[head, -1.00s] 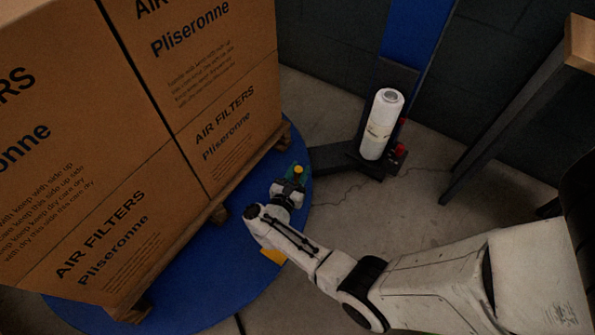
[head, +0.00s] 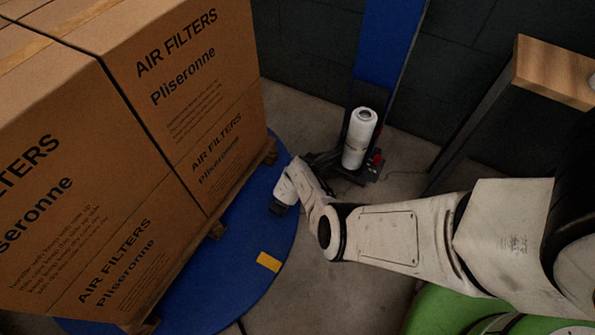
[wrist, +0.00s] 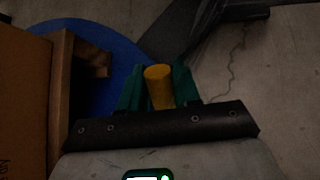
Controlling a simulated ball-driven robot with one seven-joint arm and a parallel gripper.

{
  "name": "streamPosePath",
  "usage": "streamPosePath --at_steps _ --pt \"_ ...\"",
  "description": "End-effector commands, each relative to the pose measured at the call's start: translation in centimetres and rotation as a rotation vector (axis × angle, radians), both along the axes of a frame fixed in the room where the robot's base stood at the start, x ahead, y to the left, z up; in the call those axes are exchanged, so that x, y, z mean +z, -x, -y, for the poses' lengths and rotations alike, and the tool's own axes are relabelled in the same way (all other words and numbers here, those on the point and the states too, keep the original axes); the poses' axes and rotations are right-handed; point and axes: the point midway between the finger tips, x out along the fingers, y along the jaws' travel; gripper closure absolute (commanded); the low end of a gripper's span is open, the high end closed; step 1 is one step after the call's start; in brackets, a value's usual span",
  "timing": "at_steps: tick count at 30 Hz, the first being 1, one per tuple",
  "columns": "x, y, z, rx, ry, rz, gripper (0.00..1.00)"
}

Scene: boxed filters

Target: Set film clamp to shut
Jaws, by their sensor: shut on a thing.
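A yellow cylindrical handle (wrist: 159,88), which looks like the film clamp's handle, stands at the middle of the wrist view. My gripper (wrist: 158,78) is shut on it, with a green finger on each side. The clamp's body and how far the handle is turned cannot be made out.
Stacked air filter boxes (head: 190,110) stand on a wooden pallet (head: 217,230) left of my arm. A white film roll (head: 360,138) stands upright by a blue mast (head: 388,55). A wooden-topped table (head: 552,75) is at right. A yellow patch (head: 268,262) marks the turntable.

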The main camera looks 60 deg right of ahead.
Motion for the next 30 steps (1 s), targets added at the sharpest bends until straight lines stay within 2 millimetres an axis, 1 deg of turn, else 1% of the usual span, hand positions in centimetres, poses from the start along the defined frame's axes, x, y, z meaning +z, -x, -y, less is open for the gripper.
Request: streamPosePath --at_steps 15,30 --pt "-1.6 -0.1 1.3 0.001 -0.141 -0.004 1.0" --pt "-2.2 -0.2 1.7 0.004 -0.194 -0.007 1.0"
